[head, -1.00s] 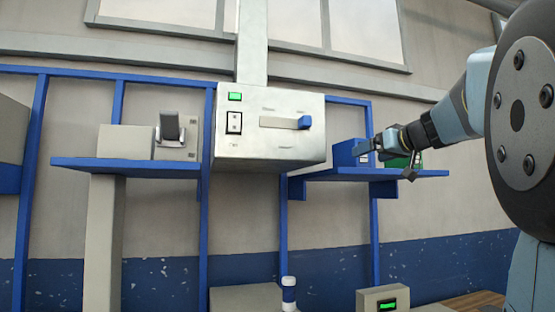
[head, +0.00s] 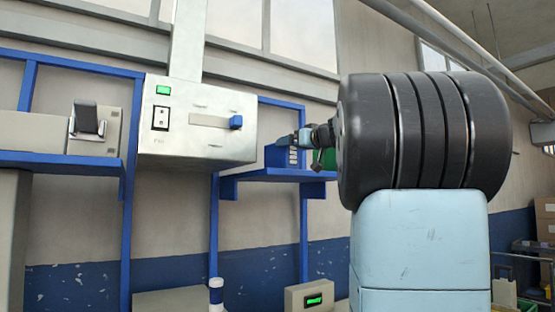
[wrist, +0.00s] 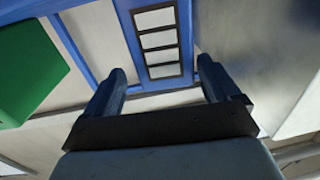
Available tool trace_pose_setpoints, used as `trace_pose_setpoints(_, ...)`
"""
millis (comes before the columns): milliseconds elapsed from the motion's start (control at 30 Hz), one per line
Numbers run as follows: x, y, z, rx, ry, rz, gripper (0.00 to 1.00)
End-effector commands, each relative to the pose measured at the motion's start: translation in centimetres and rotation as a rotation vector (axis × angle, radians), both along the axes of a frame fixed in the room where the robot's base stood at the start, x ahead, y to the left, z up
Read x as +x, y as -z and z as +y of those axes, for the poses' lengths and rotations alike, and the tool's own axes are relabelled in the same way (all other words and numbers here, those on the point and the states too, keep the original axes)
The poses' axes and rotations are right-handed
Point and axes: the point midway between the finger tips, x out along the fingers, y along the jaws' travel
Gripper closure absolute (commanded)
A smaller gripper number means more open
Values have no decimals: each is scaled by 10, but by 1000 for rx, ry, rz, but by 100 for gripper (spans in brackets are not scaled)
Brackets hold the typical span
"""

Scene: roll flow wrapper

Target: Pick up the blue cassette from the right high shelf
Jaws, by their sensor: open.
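The blue cassette (head: 277,156) stands on the right high shelf (head: 262,174), beside the grey machine box. In the wrist view the cassette (wrist: 128,12) shows a face with several pale panels in dark frames. My gripper (head: 297,139) is open at the cassette, partly hidden by my arm in the head view. In the wrist view my gripper (wrist: 160,68) has one finger on each side of the cassette's near end, with nothing clamped. I cannot tell whether either finger touches it.
A green box (head: 328,159) stands right of the cassette on the same shelf, partly behind my arm; it also shows in the wrist view (wrist: 28,75). The grey machine box (head: 195,120) is close on the cassette's other side. A left shelf (head: 60,161) carries grey equipment.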

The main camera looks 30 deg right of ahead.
Motion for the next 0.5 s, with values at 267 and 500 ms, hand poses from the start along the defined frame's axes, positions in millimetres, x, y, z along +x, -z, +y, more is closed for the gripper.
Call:
trace_pose_setpoints(267, 29, 2, 10, 1, -1, 2, 11)
trace_pose_setpoints(500, 49, 1, 13, 1, 0, 0, 11)
